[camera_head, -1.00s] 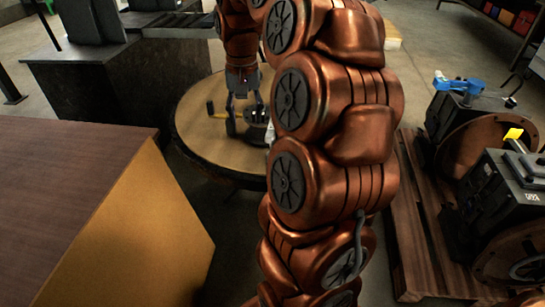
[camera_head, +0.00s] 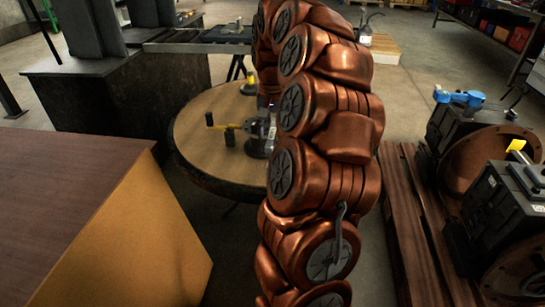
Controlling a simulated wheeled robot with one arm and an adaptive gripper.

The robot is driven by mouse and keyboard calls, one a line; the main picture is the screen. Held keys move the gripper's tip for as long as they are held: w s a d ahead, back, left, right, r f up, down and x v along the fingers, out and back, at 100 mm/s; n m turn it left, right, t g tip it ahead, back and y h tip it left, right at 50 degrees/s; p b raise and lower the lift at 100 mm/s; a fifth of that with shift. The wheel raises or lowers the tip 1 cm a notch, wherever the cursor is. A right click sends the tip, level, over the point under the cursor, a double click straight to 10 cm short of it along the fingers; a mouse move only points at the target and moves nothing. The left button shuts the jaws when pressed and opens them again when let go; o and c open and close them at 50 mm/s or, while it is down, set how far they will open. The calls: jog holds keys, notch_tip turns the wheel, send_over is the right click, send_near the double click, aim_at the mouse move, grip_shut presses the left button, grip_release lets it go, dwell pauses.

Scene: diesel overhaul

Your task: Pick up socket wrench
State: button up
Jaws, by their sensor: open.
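My copper-coloured arm rises in front of the table and bends down behind itself.
A brown-topped cabinet (camera_head: 75,165) stands at the near left. A dark machine block (camera_head: 115,95) is behind it. On the right, a wooden pallet (camera_head: 402,215) holds dark machine units (camera_head: 510,205). A yellow item (camera_head: 249,88) is at the table's far edge.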

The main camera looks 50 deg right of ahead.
jog(key=shift+d+f, duration=0.1)
jog(key=shift+f, duration=1.45)
jog(key=shift+c, duration=0.4)
grip_shut()
